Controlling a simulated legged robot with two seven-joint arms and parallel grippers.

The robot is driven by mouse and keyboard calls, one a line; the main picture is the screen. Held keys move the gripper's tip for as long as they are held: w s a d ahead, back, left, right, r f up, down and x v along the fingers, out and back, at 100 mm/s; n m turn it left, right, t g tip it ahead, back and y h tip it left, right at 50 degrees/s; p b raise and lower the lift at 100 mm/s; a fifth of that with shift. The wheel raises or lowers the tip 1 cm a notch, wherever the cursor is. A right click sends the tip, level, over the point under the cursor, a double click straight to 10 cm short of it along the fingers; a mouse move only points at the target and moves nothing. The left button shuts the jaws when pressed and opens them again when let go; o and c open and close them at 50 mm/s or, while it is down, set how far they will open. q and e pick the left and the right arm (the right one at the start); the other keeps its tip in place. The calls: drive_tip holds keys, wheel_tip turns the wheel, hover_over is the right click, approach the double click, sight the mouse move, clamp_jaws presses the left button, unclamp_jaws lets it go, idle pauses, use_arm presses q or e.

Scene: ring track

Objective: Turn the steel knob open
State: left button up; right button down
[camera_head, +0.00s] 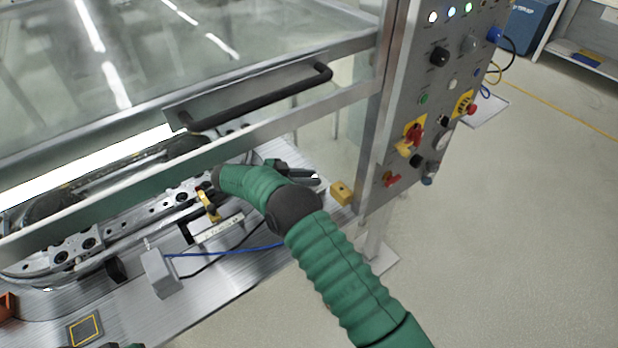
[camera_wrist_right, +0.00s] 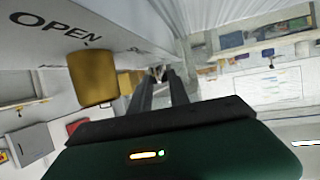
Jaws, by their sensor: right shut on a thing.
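My right gripper (camera_head: 308,177) shows beyond my green right arm in the head view, its grey fingers pointing right below the door handle. In the right wrist view the two long dark fingers (camera_wrist_right: 160,80) reach forward and close in on a small shiny metal thing (camera_wrist_right: 157,72), which looks like the steel knob. The fingertips hide most of it, and its turn angle cannot be read. An OPEN label (camera_wrist_right: 55,26) is on the pale surface at the upper left.
A yellow block (camera_head: 341,193) sits just right of the right gripper. A control panel (camera_head: 430,110) with several knobs and buttons stands on the right. A black handle (camera_head: 262,100) crosses above my arm. In the wrist view a yellow cylinder (camera_wrist_right: 92,77) is left of the fingers.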

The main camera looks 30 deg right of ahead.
drive_tip(key=c, duration=1.2)
unclamp_jaws()
drive_tip(key=shift+w, duration=0.1)
drive_tip(key=shift+c, duration=0.2)
drive_tip(key=shift+a, duration=0.15)
drive_tip(key=v, duration=0.7)
drive_tip(key=shift+w+a, duration=0.1)
drive_tip(key=shift+a, duration=0.15)
drive_tip(key=shift+d, duration=0.1)
